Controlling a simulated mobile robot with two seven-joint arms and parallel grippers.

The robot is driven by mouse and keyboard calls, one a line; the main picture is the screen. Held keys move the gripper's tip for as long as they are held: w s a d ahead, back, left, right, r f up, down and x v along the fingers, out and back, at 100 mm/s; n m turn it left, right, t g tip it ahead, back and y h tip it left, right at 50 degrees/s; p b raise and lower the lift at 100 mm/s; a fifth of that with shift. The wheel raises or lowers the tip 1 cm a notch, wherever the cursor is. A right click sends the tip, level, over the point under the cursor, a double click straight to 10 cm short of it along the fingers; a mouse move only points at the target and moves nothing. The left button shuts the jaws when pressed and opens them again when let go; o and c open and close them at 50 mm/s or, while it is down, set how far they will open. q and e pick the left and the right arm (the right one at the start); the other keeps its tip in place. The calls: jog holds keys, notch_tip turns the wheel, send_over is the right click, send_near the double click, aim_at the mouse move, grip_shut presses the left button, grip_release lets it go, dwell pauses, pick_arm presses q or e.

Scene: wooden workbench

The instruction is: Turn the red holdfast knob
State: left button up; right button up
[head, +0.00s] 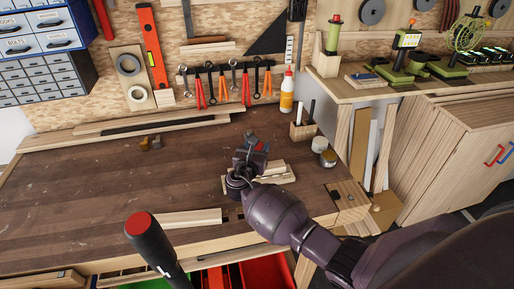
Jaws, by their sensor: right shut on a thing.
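The red holdfast knob (262,147) shows only as a small patch of red beside the fingers of my right gripper (253,150). The gripper and wrist hide most of the knob and the holdfast under it. My right gripper is over the right part of the workbench and is shut on the knob. A light wooden board (278,175) lies under and beside the gripper. How far the knob is turned cannot be seen. My left gripper is not in view.
A light wood strip (190,218) lies near the front edge. The workbench (90,185) is mostly clear on the left.

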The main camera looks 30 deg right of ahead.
jog(key=o, duration=0.9)
jog(key=shift+o, duration=0.2)
jog(key=b+v, duration=0.1)
jog(key=v, duration=0.9)
jog(key=shift+s+a, duration=0.25)
